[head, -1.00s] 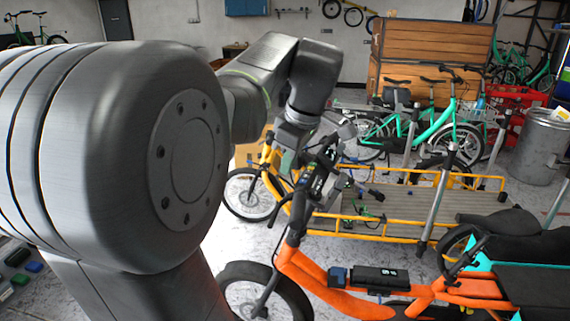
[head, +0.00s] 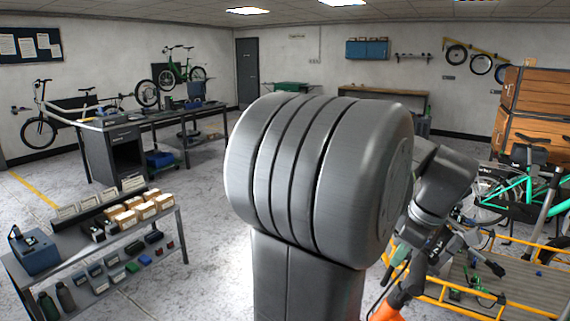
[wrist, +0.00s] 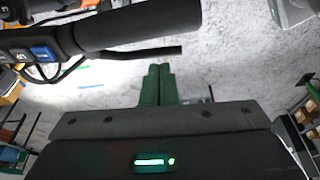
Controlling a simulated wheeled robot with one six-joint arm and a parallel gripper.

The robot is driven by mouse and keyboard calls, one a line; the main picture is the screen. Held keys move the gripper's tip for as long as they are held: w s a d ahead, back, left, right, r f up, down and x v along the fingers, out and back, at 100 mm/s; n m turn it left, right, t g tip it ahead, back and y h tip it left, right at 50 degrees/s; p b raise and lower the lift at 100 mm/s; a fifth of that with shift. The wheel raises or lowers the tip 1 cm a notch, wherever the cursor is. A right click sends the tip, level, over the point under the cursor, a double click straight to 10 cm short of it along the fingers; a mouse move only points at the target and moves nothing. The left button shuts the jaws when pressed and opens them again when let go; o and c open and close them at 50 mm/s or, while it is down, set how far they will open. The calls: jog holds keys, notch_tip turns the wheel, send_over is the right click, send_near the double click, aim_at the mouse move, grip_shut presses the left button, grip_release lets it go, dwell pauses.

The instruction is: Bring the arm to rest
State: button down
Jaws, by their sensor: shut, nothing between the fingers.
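My gripper (wrist: 158,85) shows in the wrist view with its two green fingers together and nothing between them. A black handlebar grip (wrist: 140,27) with a lever crosses the top left of that view, close to the fingers but apart from them in the picture. In the head view my grey arm fills the middle and its outer links bend down at the right, over the bikes. The gripper end there is small and partly hidden, beside the handlebar of the orange bike (head: 387,310).
A yellow-framed cargo bike (head: 430,293) with a flat deck stands at the right. A low shelf rack (head: 130,275) with boxes and bottles stands at front left. A workbench (head: 115,135) is behind it. Open floor (head: 205,200) lies between them and my arm.

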jog(key=v, duration=0.6)
jog(key=shift+d+n, duration=0.2)
jog(key=shift+n, duration=0.1)
jog(key=shift+s, duration=0.1)
